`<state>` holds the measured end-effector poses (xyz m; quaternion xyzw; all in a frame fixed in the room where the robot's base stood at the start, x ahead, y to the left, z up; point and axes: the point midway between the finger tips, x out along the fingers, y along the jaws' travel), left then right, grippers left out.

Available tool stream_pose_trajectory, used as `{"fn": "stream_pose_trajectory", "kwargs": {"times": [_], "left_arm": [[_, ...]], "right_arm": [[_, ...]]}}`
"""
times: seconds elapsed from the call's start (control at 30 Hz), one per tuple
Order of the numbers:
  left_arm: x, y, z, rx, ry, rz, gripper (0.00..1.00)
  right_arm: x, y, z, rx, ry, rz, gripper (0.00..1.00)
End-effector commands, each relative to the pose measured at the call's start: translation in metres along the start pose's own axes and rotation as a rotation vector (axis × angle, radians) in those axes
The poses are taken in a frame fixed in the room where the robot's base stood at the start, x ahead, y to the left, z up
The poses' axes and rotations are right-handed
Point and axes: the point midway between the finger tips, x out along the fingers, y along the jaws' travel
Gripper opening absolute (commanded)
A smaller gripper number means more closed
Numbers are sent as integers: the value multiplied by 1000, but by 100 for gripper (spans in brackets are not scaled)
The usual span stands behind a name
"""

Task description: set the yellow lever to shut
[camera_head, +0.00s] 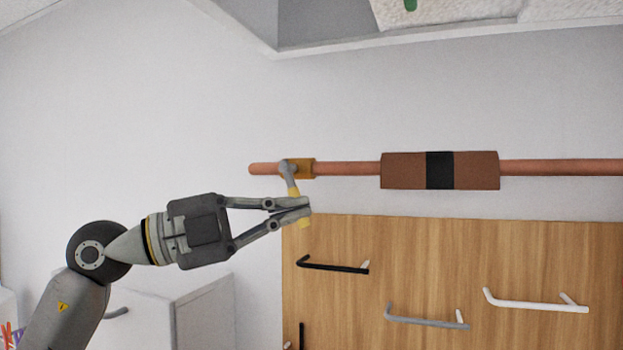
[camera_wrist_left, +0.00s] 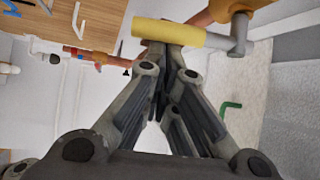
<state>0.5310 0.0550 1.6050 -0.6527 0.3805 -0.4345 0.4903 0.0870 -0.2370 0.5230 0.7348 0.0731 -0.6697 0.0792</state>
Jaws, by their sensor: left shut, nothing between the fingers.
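The yellow lever (camera_head: 294,190) hangs down from a brass-coloured valve (camera_head: 304,168) near the left end of a copper pipe. Its grey arm joins a grey hub on the valve. My left gripper (camera_head: 307,207) is shut and empty, its fingertips in front of the lever's grip and hiding the middle of it. In the left wrist view the yellow grip (camera_wrist_left: 170,34) lies across, just beyond the shut fingertips (camera_wrist_left: 158,50). I cannot tell whether they touch it. My right gripper is not in view.
The copper pipe (camera_head: 560,167) runs right along the wall, with a brown and black sleeve (camera_head: 400,170). Below is a wooden panel (camera_head: 440,245) with several handles, black (camera_head: 335,265), grey and white. A white cabinet (camera_head: 200,320) stands lower left. An overhead ledge (camera_head: 430,38) is above.

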Motion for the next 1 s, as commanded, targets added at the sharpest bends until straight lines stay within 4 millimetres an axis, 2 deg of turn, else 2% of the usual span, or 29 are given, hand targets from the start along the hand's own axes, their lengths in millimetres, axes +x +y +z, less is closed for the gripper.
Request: {"fn": "stream_pose_trajectory", "kwargs": {"times": [0.4,1.0], "left_arm": [[-10,3,9,-7,-2,-3,0],[-11,2,10,-7,-1,-4,0]], "right_arm": [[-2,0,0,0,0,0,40],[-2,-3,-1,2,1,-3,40]]}}
